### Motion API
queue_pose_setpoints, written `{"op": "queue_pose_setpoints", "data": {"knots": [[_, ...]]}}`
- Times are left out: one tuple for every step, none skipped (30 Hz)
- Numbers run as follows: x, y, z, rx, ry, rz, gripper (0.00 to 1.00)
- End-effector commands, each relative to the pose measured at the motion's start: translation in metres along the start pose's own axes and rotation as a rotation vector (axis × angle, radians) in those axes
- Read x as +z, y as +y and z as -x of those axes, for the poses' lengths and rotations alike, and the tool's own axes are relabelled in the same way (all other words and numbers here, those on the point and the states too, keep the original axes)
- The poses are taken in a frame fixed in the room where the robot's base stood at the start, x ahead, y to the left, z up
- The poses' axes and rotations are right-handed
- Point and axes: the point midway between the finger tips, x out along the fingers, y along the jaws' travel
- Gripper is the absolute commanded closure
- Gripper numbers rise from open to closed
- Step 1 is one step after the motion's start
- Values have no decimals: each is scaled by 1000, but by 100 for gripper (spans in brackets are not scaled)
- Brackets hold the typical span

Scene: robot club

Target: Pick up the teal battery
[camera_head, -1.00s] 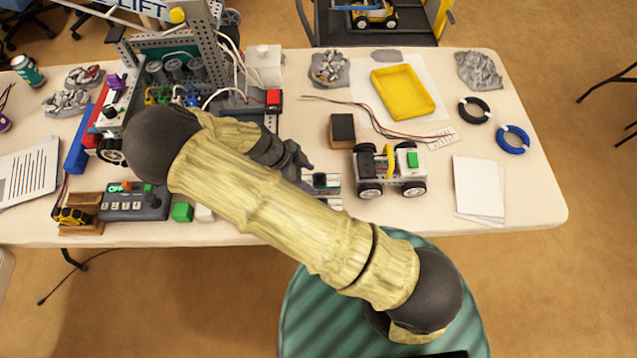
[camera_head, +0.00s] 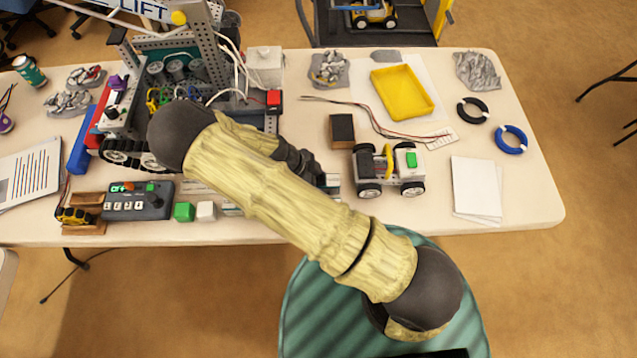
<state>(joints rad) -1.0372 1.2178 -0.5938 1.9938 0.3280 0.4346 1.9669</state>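My gripper (camera_head: 312,170) is a small dark shape beyond my padded forearm, over the middle of the table. It is left of the white wheeled robot car and near some grey metal rails (camera_head: 332,182). Its fingers are mostly hidden, so I cannot tell whether it is open, shut or holding anything. I cannot make out a teal battery for certain; my arm covers part of the table's middle. A teal cylinder that looks like a drink can (camera_head: 29,70) stands at the table's far left.
A robot with a lift frame (camera_head: 215,50) stands behind my arm. The wheeled car (camera_head: 388,168), a dark block (camera_head: 342,130) and a yellow tray (camera_head: 402,92) are to the right. A control box (camera_head: 138,203), green cube (camera_head: 183,212) and white cube (camera_head: 206,210) lie along the front edge.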

Motion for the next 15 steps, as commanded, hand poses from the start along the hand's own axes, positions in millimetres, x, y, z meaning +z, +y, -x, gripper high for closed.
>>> {"op": "queue_pose_setpoints", "data": {"knots": [[0,0,0,0,0,0,59],[0,0,0,0,0,0,65],[0,0,0,0,0,0,73],[0,0,0,0,0,0,79],[0,0,0,0,0,0,85],[0,0,0,0,0,0,92],[0,0,0,0,0,0,98],[0,0,1,0,0,0,100],[0,0,1,0,0,0,100],[0,0,1,0,0,0,100],[0,0,1,0,0,0,100],[0,0,1,0,0,-1,100],[0,0,1,0,0,-1,100],[-1,0,1,0,0,-1,100],[-1,0,2,0,0,-1,100]]}}
